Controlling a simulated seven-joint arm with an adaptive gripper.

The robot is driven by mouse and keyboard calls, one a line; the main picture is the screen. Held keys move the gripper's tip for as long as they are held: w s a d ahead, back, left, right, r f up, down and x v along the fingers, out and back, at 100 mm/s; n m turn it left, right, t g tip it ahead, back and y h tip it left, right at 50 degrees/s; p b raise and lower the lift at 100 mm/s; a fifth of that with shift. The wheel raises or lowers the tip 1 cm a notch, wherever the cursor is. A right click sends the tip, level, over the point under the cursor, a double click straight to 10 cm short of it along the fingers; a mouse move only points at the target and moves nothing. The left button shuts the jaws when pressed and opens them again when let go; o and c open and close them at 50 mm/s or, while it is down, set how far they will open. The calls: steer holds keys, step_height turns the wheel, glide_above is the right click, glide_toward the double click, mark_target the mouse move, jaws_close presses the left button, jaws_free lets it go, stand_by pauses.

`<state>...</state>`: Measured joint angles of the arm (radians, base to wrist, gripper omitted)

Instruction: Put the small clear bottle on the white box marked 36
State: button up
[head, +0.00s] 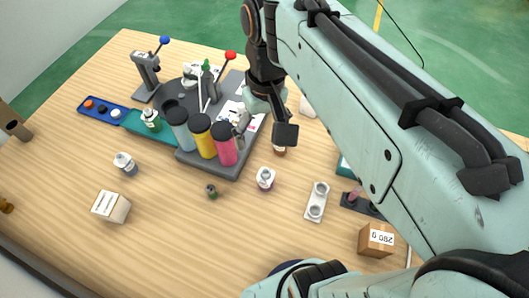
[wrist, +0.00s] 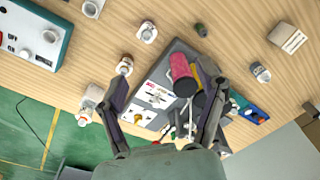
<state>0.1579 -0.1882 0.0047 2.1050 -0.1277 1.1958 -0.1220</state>
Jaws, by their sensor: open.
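A white box (head: 110,206) sits on the table at the front left. Its label shows, but I cannot read a number on it. It also shows at the upper right of the wrist view (wrist: 288,38). A small clear bottle with a white top (head: 125,164) stands upright just behind the box, apart from it; the wrist view shows it too (wrist: 260,72). My gripper (head: 263,124) is above the back right of the table, near the grey station and far right of the bottle. In the wrist view my gripper (wrist: 165,80) has its fingers spread with nothing held.
A grey station with pink, yellow and grey cylinders (head: 223,150) lies between my gripper and the bottle. The front middle of the table is clear.

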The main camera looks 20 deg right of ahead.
steer(key=s+a+f, duration=0.2)
steer(key=s, duration=0.4)
steer(key=s+a+f, duration=0.1)
steer(key=s+f, duration=0.2)
steer(key=s, duration=0.2)
steer(key=shift+s+a+g, duration=0.3)
steer(key=shift+s+a, duration=0.05)
steer(key=shift+s, duration=0.05)
